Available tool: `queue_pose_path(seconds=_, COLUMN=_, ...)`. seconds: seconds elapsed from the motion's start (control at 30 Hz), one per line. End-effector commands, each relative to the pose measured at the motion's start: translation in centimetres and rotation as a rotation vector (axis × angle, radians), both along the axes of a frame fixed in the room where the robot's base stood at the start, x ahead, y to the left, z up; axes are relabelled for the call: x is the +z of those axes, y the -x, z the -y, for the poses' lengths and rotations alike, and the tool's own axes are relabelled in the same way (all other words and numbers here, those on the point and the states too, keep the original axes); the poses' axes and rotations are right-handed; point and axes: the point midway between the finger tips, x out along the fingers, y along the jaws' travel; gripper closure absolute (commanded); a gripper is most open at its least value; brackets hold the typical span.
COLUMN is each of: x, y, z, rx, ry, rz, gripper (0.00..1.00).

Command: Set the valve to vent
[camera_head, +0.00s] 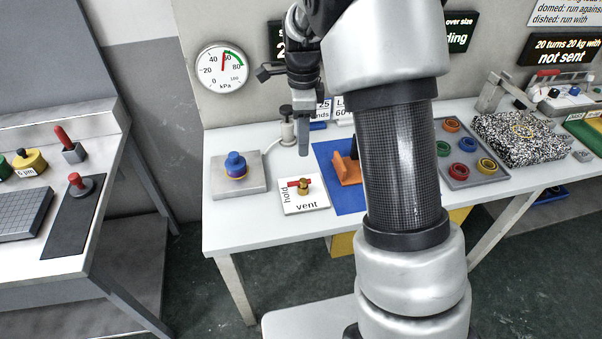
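The valve (303,188) is a small brass body with a red lever, on a white plate (312,208) near the table's front left. The plate reads "hold" along its left side and "vent" along its front. The red lever (295,183) points left, towards "hold". My gripper (303,150) points down above the table, a little behind the valve in the picture and apart from it. Its fingers look edge-on, so their opening does not show. A round gauge (223,69) marked kPa hangs on the wall, its needle close to upright, between 40 and 60.
A grey block with a blue knob (236,164) stands left of the valve; a hose runs from it to a small post (288,130). A blue mat (347,200) with an orange part (346,169) lies to the right. My arm hides the table's middle. A separate bench (75,240) stands left.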

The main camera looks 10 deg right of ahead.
Motion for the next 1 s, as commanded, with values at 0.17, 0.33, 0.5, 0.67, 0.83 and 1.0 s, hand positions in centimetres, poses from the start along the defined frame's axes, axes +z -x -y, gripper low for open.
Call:
queue_pose_path(seconds=0.17, x=-4.3, y=0.2, z=0.0, rx=0.000, ry=0.000, rz=-0.006, gripper=0.63)
queue_pose_path(seconds=0.33, x=-8.0, y=0.3, z=0.0, rx=0.000, ry=0.000, rz=-0.004, gripper=0.63)
queue_pose_path(seconds=0.5, x=-11.1, y=0.3, z=0.0, rx=0.001, ry=-0.001, rz=-0.004, gripper=0.63)
queue_pose_path(seconds=0.67, x=-12.9, y=0.3, z=0.0, rx=0.001, ry=0.001, rz=-0.002, gripper=0.63)
queue_pose_path(seconds=0.83, x=-13.7, y=0.3, z=0.0, rx=0.001, ry=0.000, rz=0.000, gripper=0.63)
queue_pose_path(seconds=1.0, x=-13.7, y=0.3, z=0.0, rx=0.002, ry=0.000, rz=0.000, gripper=0.63)
